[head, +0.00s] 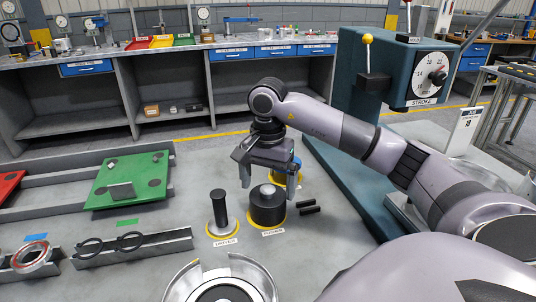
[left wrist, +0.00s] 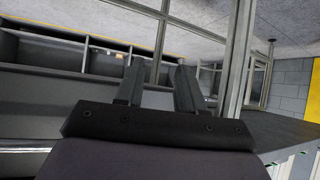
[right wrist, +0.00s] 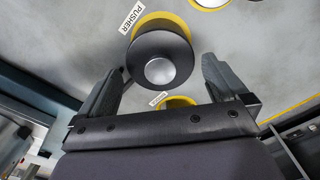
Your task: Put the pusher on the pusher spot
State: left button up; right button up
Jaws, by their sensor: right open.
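The pusher, a black cylinder with a silver domed top (head: 267,209), stands upright on the yellow-ringed pusher spot (head: 282,229) on the grey bench. It also shows in the right wrist view (right wrist: 160,50), beside its "PUSHER" label. My right gripper (head: 268,190) is open, pointing down, with its fingers either side of the pusher's top. In the right wrist view the pusher shows between and beyond the fingertips (right wrist: 162,66); I see no clear contact. My left gripper (left wrist: 160,66) is open and empty in the left wrist view, away from the bench items.
The black-handled driver (head: 220,211) stands on its ring left of the pusher. Two small black rods (head: 309,207) lie at its right. A blue item (head: 287,176) is partly hidden behind the gripper. The teal press (head: 385,75) stands right; a green pallet (head: 130,180) lies left.

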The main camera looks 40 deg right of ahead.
aim_at(268, 189)
notch_tip(268, 189, up, 10)
jog(key=p, duration=0.2)
dwell(0.8)
